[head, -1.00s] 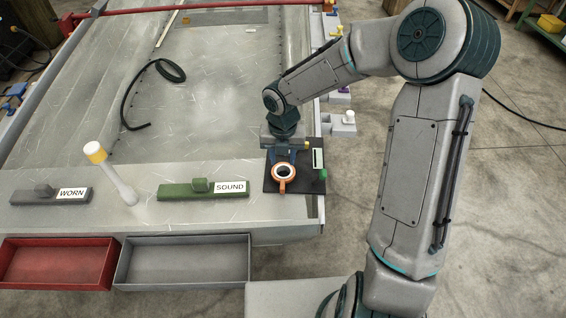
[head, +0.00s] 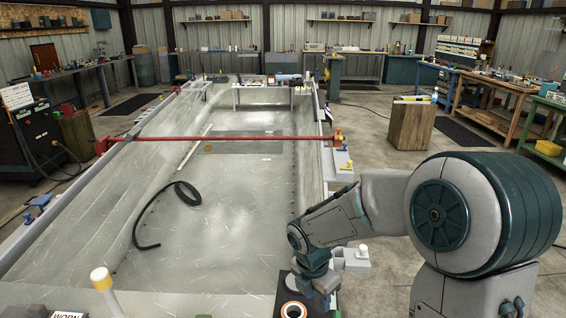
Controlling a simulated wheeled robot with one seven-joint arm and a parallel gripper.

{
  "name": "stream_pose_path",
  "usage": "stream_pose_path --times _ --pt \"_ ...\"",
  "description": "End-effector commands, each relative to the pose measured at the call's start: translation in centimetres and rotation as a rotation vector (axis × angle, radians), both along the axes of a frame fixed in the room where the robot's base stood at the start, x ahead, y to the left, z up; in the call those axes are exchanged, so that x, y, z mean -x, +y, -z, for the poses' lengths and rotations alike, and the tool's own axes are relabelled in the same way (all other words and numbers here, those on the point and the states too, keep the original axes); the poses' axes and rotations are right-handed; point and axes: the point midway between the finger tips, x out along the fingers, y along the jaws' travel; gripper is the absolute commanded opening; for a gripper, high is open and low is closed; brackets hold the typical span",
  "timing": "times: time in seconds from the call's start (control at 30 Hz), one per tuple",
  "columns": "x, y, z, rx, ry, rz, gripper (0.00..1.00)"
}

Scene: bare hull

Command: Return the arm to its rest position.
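My arm (head: 370,205) reaches in from the right and bends down at the hull's near right corner. My gripper (head: 318,297) is low in the head view, beside the dark pad (head: 285,283). Its fingers are cut off or hidden, so I cannot tell whether it is open or shut. An orange ring-shaped object with a pale rim (head: 293,311) shows at the bottom edge on the pad, just left of my gripper.
A red bar (head: 230,138) crosses the hull (head: 240,225). A black hose (head: 187,192) lies coiled inside. A wooden block (head: 409,125) stands on the floor at right. Benches line the walls.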

Motion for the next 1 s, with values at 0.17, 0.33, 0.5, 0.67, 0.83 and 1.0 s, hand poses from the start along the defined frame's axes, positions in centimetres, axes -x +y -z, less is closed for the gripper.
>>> stream_pose_path --times 0.17,0.33,0.5,0.67,0.83,1.0 --pt "2.9 -2.6 -4.0 0.017 -0.115 0.478 0.36" --pt "5.9 -4.4 -7.2 -0.028 -0.224 0.948 0.36" --pt "9.2 -5.8 -9.9 -0.126 -0.305 1.422 0.36" --pt "12.2 -6.4 -11.7 -0.251 -0.330 1.834 0.36" --pt "14.2 -6.7 -12.6 -0.355 -0.304 2.135 0.36" --pt "15.0 -6.8 -12.9 -0.394 -0.282 2.252 0.36"
